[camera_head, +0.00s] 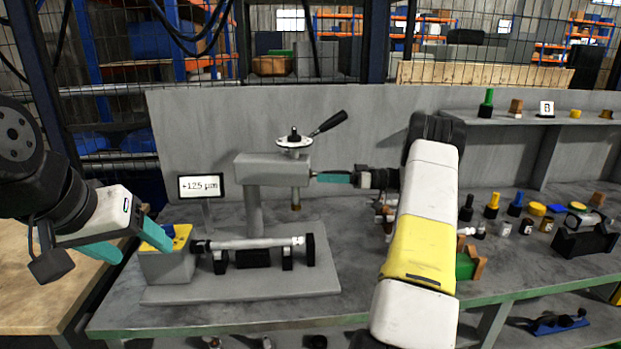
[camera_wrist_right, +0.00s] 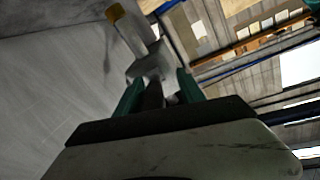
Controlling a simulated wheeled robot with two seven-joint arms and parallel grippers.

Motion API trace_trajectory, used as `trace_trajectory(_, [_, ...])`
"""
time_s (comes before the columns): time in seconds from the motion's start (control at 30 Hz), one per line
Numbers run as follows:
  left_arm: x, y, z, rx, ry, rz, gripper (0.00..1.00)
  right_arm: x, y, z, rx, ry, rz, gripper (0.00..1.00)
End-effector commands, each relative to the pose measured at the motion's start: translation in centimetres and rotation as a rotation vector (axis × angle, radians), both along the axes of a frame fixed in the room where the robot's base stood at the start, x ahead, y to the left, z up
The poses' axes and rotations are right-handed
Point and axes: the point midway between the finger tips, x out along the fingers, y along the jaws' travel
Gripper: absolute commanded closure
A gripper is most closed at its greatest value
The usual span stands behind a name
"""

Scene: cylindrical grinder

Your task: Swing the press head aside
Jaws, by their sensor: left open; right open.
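The grey press head (camera_head: 272,170) sits on top of a grey column above the bench fixture. A round handwheel with a black-knobbed lever (camera_head: 327,124) stands on top of it, and a short spindle points down at its right end. My right gripper (camera_head: 318,178) is at the head's right end with its teal fingers open. In the right wrist view, a grey part of the press head (camera_wrist_right: 150,62) shows just ahead of and between the two fingertips; contact cannot be told. My left gripper (camera_head: 133,243) is open and empty at the left, near the grey box.
A cylindrical shaft (camera_head: 255,243) lies on black supports on the base plate below the head. A display (camera_head: 201,187) reads +12.5 µm. A grey box with a yellow top (camera_head: 168,262) stands left. Small bottles and parts crowd the bench at right; a shelf (camera_head: 480,120) is behind.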

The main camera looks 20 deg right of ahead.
Motion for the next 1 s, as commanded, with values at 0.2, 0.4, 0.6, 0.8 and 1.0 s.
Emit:
trace_trajectory(0.2, [0.0, 0.0, 0.0, 0.0, 0.0, 0.0, 0.35, -1.1, -3.1, -0.1, -0.002, 0.001, -0.006, 0.54])
trace_trajectory(0.4, [0.0, 0.0, 0.0, 0.0, 0.0, 0.0, 0.35, -2.3, -6.0, -0.1, -0.002, 0.0, -0.004, 0.54])
trace_trajectory(0.6, [0.0, 0.0, 0.0, 0.0, 0.0, 0.0, 0.35, -2.7, -7.1, 0.0, 0.0, 0.0, -0.001, 0.54])
trace_trajectory(0.8, [0.0, 0.0, 0.0, 0.0, 0.0, 0.0, 0.35, -2.7, -7.1, 0.0, 0.0, 0.0, -0.001, 0.54])
trace_trajectory(1.0, [0.0, 0.0, 0.0, 0.0, 0.0, 0.0, 0.35, -2.7, -7.1, 0.0, 0.0, 0.0, -0.001, 0.54])
